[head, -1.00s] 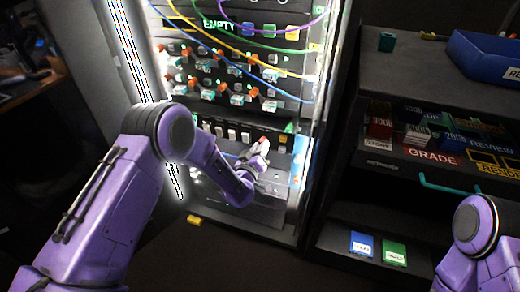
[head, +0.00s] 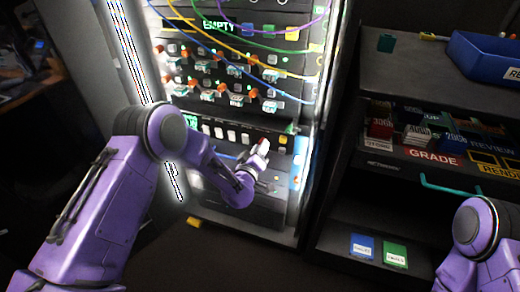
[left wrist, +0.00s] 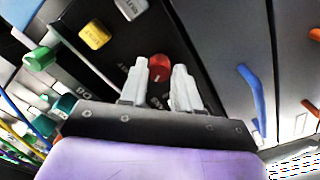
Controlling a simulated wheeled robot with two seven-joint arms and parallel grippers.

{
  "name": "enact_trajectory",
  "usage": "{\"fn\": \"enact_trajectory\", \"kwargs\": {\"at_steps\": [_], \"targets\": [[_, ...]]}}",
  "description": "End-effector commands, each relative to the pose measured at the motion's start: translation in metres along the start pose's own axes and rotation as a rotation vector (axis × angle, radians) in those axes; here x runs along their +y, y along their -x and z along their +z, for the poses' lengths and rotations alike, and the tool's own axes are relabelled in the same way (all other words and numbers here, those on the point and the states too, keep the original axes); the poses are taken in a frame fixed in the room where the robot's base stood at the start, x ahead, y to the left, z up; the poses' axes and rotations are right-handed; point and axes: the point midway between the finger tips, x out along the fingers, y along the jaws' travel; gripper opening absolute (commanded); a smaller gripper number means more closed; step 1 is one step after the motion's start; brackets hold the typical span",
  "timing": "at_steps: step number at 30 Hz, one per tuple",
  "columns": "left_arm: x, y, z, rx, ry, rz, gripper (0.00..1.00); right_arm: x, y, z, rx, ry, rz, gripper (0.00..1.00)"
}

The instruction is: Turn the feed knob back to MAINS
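The red knob (left wrist: 160,68) sits on the dark lower face of the panel. In the left wrist view it shows between the tips of my left gripper (left wrist: 160,82), one pale finger on each side. The fingers are apart, and the knob about fills the gap; whether they press on it is unclear. In the head view my left gripper (head: 258,155) is at the panel's lower part, and a bit of red shows at its tips. The lettering around the knob is too blurred to read. Only part of my right arm shows, at the lower right; its gripper is outside the frame.
Above are rows of switches and coloured cables (head: 265,50). A blue handle (left wrist: 252,90) is to the right. A shelf unit (head: 395,172) with a blue bin (head: 490,58) stands right.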

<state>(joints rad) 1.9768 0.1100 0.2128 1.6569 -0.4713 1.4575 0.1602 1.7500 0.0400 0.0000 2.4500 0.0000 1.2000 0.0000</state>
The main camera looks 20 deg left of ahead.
Motion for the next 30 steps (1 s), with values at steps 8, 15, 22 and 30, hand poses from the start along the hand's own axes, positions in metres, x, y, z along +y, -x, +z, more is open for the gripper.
{"fn": "enact_trajectory", "kwargs": {"at_steps": [8,15,22,30], "targets": [[0.000,0.000,0.000,0.000,-0.001,0.000,0.52,0.000,0.000,0.000,0.000,0.000,0.000,0.00],[0.000,0.024,0.000,-0.002,-0.002,-0.001,0.52,0.000,0.000,0.000,0.000,0.000,0.000,0.00],[-0.001,0.079,0.001,-0.003,-0.002,-0.001,0.52,0.000,-0.003,0.001,0.000,0.000,0.000,0.00],[-0.001,0.106,0.000,0.001,-0.001,-0.001,0.52,0.000,-0.004,0.002,0.000,0.000,0.000,0.00]]}}
